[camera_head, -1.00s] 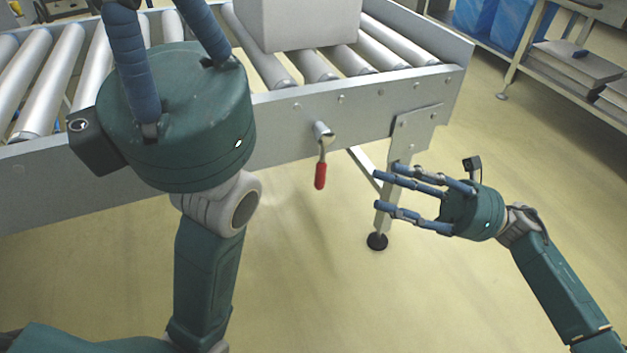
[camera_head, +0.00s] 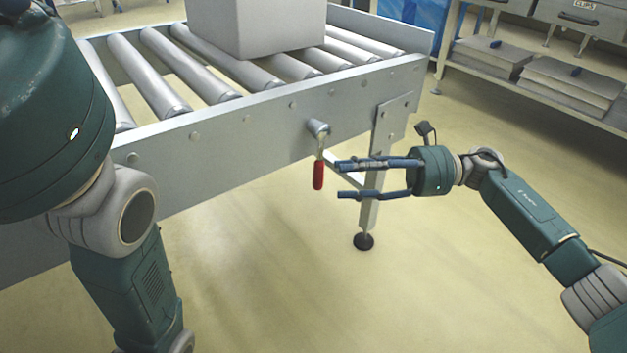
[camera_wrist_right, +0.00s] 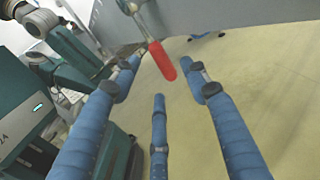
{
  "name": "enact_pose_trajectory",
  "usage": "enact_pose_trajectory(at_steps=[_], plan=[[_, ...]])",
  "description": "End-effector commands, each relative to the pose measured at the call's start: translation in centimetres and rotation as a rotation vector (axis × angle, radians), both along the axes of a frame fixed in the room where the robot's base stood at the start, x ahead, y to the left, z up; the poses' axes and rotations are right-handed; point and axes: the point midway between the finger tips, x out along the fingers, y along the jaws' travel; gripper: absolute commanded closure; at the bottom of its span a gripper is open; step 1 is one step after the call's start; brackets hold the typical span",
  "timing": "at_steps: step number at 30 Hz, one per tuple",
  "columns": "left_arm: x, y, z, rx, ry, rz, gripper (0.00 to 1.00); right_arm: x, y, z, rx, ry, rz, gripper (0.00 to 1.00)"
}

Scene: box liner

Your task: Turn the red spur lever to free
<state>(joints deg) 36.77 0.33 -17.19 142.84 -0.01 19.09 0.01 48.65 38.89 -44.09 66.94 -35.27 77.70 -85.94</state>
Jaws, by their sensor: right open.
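The red spur lever (camera_head: 318,175) hangs straight down from its round pivot on the side rail of the roller conveyor (camera_head: 240,125). In the right wrist view the lever's red grip (camera_wrist_right: 162,60) lies ahead, between and beyond the spread fingers. My right gripper (camera_head: 340,179) is open and empty, its fingers pointing left, with the tips just right of the red grip and apart from it. My left arm's gripper body (camera_head: 60,120) is large at the left edge; its fingers are out of frame.
A grey box (camera_head: 255,30) stands on the rollers above the lever. A conveyor leg (camera_head: 369,215) stands behind my right fingers. A shelf unit (camera_head: 530,75) with flat grey stacks is at the upper right. The floor in front of the conveyor is clear.

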Motion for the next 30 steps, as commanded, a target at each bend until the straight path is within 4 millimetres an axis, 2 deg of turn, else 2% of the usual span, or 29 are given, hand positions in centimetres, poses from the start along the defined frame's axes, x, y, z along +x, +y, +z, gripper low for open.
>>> enact_pose_trajectory(at_steps=[3, 9, 15, 22, 23, 29, 30], plan=[[-1.0, 0.0, -0.5, 0.001, -0.024, 0.001, 1.0, -0.2, 2.5, -0.3, 0.001, -0.003, 0.005, 0.55], [-1.4, -0.1, -1.1, 0.001, -0.034, 0.001, 1.0, -0.3, 5.3, -0.2, 0.0, -0.002, 0.002, 0.55], [-1.4, -0.1, -1.4, 0.001, -0.034, 0.001, 1.0, -0.3, 6.4, -0.1, 0.0, 0.0, 0.0, 0.55], [-1.5, -0.1, -1.3, 0.002, -0.035, 0.001, 1.0, -0.3, 6.4, 0.0, 0.0, 0.0, 0.0, 0.55], [-1.4, -0.1, -1.3, 0.002, -0.035, 0.001, 1.0, -0.3, 6.4, 0.0, 0.0, 0.0, 0.0, 0.59], [-1.5, -0.1, -1.4, 0.002, -0.035, 0.001, 1.0, -0.3, 6.4, 0.0, 0.001, 0.001, 0.0, 0.99], [-1.5, -0.1, -1.4, 0.002, -0.035, 0.001, 1.0, -0.3, 6.4, 0.0, 0.001, 0.001, 0.0, 1.0]])
